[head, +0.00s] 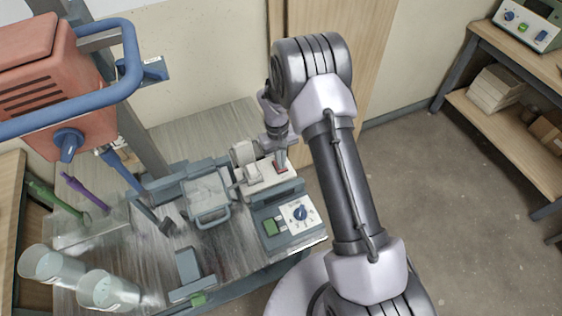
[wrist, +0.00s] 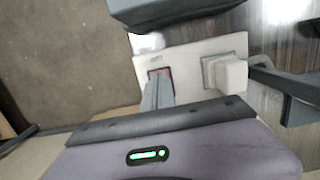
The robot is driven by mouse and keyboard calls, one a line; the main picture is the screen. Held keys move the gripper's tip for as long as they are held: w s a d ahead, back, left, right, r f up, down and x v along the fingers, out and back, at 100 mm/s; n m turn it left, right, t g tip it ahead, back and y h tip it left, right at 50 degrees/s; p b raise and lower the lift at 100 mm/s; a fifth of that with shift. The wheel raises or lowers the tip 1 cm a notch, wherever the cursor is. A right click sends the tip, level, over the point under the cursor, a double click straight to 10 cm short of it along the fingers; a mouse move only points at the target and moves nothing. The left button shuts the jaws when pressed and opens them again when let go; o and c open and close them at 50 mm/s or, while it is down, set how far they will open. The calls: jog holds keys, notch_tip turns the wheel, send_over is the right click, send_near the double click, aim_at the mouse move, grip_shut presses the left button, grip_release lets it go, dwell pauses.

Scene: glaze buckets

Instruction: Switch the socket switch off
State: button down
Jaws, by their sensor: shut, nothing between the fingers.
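The white socket (head: 258,186) sits on the bench among the grey machine parts; its plate also shows in the wrist view (wrist: 190,60). A red switch (wrist: 165,71) is at the left of the plate in the wrist view, and red also shows under my fingertips in the head view (head: 282,169). A pale plug (wrist: 228,74) sits in the socket beside the switch. My gripper (head: 281,158) is shut and empty, pointing down with its fingertips (wrist: 156,84) at the switch. The fingers hide part of the switch, so I cannot tell its position or whether they touch it.
A grey control box with a dial (head: 300,213) and green button stands just in front of the socket. A clear-lidded box (head: 207,193) is to its left. Two pale buckets (head: 108,290) stand at the lower left. An orange machine with a blue handle (head: 55,75) hangs upper left.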

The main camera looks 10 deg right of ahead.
jog(key=shift+s+f, duration=0.4)
jog(key=shift+s, duration=0.15)
jog(key=shift+f, duration=0.1)
jog(key=shift+w, duration=0.1)
jog(key=shift+w+r, duration=0.3)
jog(key=shift+w, duration=0.25)
jog(key=shift+w+r, duration=0.1)
jog(key=shift+w+a+r+p, duration=0.15)
jog(key=shift+w+r+p, duration=0.05)
jog(key=shift+r+p, duration=0.15)
jog(key=s+r+p, duration=0.3)
jog(key=r+p, duration=0.2)
jog(key=r, duration=0.8)
jog(key=shift+s+d+r, duration=0.15)
jog(key=shift+s+d, duration=0.05)
jog(key=shift+d, duration=0.2)
